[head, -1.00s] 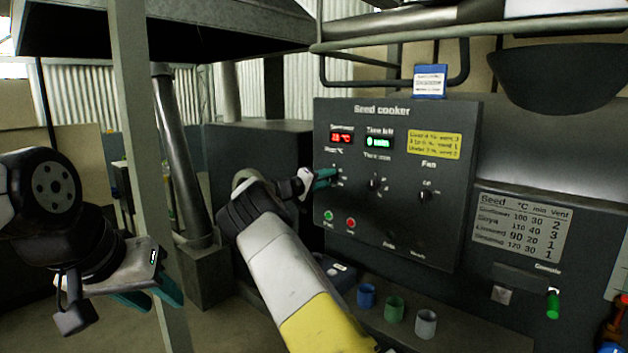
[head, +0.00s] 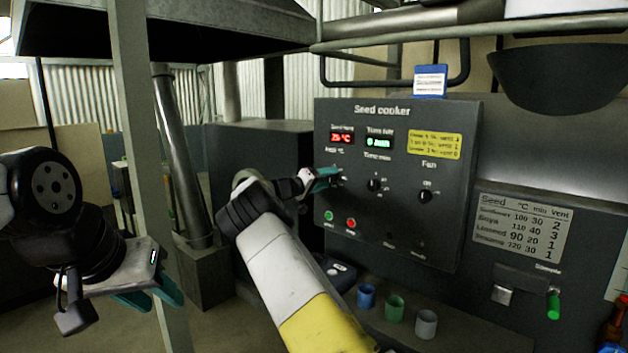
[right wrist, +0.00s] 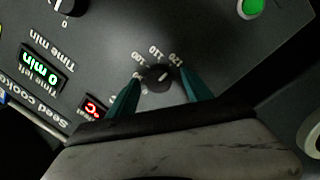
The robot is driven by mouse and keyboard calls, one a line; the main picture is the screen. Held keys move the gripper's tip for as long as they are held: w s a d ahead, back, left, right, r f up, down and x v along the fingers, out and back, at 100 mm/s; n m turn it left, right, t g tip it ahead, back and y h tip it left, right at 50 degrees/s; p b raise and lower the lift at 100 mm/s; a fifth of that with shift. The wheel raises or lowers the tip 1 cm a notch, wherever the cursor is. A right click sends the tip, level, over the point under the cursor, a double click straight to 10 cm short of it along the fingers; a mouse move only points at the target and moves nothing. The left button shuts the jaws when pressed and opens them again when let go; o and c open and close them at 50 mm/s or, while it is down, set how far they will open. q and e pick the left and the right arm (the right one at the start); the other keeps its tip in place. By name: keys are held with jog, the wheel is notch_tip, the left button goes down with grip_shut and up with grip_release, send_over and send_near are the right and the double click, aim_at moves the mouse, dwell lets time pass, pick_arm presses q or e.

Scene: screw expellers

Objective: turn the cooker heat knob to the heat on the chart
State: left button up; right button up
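The heat knob (right wrist: 158,77) is black and round, on the dark seed cooker panel (head: 395,222). In the right wrist view its pale mark slants up and right, roughly toward the 120 side of its scale; I cannot tell its exact setting. My right gripper (right wrist: 160,78) is open, with teal fingers on either side of the knob and small gaps visible. In the head view that gripper (head: 326,178) covers much of the knob. The chart (head: 522,226) lists Sunflower 100, Soya 110, Linseed 90 and Sesame 120. My left gripper (head: 152,297) is open and empty at lower left.
A red °C display (head: 341,138) and a green display reading 0 min (head: 378,142) are above a time knob (head: 374,185) and fan knob (head: 425,196). Green (head: 329,215) and red (head: 351,223) buttons sit below. Small cups (head: 395,307) stand in front. A blue-edged card (head: 430,80) is on top.

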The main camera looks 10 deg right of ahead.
jog(key=v, duration=0.7)
jog(key=shift+s+a, duration=0.2)
jog(key=shift+a, duration=0.15)
jog(key=s+d+f+m+g+y, duration=0.25)
jog(key=s+d+g, duration=0.25)
jog(key=s+d, duration=0.5)
jog(key=s+d+f+g+y, duration=0.1)
jog(key=s+d+f+y, duration=0.1)
jog(key=s+y, duration=0.55)
jog(key=s+a+r+n+t+y, duration=0.1)
jog(key=s+a, duration=0.4)
jog(key=s, duration=0.6)
jog(key=s+a+r+n+y, duration=0.1)
jog(key=s+a+y, duration=0.3)
jog(key=s, duration=0.7)
jog(key=s+a+r+n+t+y, duration=0.1)
jog(key=s+a+r+y, duration=0.1)
jog(key=s+a, duration=0.5)
jog(key=s, duration=0.4)
jog(key=shift+s+n+t, duration=0.3)
jog(key=shift+s+n, duration=0.05)
